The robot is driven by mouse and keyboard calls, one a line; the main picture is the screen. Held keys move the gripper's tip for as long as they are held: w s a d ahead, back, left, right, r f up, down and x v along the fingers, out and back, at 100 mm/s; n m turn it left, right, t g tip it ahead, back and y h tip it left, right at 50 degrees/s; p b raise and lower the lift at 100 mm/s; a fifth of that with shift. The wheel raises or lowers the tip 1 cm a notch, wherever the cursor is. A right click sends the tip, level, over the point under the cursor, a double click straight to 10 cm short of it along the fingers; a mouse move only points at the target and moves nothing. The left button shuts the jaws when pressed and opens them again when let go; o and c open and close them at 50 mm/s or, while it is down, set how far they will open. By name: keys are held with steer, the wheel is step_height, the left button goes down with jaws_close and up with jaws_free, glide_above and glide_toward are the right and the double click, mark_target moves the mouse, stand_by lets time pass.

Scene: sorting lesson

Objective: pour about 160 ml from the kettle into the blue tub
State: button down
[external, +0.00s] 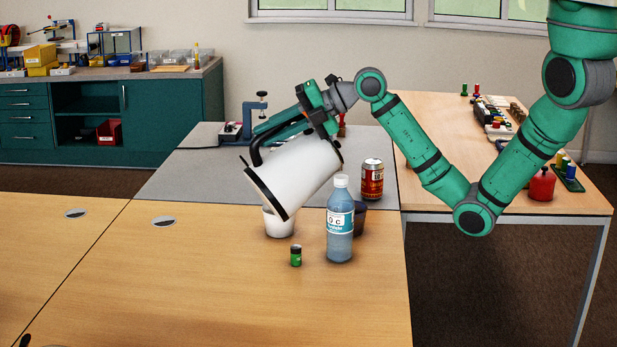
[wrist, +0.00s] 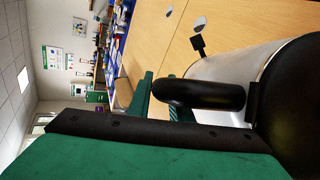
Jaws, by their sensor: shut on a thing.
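A white kettle (external: 298,172) with black trim hangs above the table, steeply tilted, its black-rimmed end towards the lower left. My gripper (external: 262,140) is shut on its black handle (wrist: 200,95). The white kettle body also shows in the wrist view (wrist: 235,68). A dark, bluish tub (external: 361,220) stands on the table, partly hidden behind a bottle; it is the only tub in view that looks blue. The kettle's low end is to the left of it, over a white cup (external: 280,226). No stream of liquid is visible.
A clear bottle of bluish liquid (external: 340,228) stands in front of the dark tub. A red can (external: 372,180) stands behind it, and a small green can-like item (external: 296,256) in front. The left of the wooden table (external: 190,270) is mostly clear.

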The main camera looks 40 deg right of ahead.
mark_target(297, 140)
steer(key=shift+s+d+f+y, duration=0.1)
steer(key=shift+d+f+y, duration=0.2)
steer(key=shift+d, duration=0.2)
steer(key=shift+s+d+f+m+t+y, duration=0.1)
steer(key=shift+s+d+m+t+y, duration=0.05)
steer(key=shift+d+t+y, duration=0.25)
steer(key=shift+s+d+f+m+t+y, duration=0.1)
steer(key=shift+d+m+t+y, duration=0.15)
steer(key=shift+d, duration=0.2)
steer(key=shift+d, duration=0.2)
steer(key=shift+s+d+r+t+y+p, duration=0.15)
steer(key=shift+d+y, duration=0.1)
steer(key=shift+d, duration=0.35)
steer(key=shift+s+d+y+p, duration=0.1)
steer(key=shift+s+d+y, duration=0.15)
steer(key=shift+d, duration=0.3)
steer(key=shift+s+d+r+t+y+p, duration=0.1)
steer(key=shift+d+y, duration=0.15)
steer(key=shift+d, duration=0.35)
steer(key=shift+a, duration=0.1)
steer(key=shift+a+m+p, duration=0.25)
steer(key=shift+m+p, duration=0.05)
steer(key=shift+p, duration=0.05)
steer(key=shift+s+d+t+y+p, duration=0.2)
steer(key=shift+d+t+y+p, duration=0.2)
steer(key=shift+d+p, duration=0.4)
stand_by(1.1)
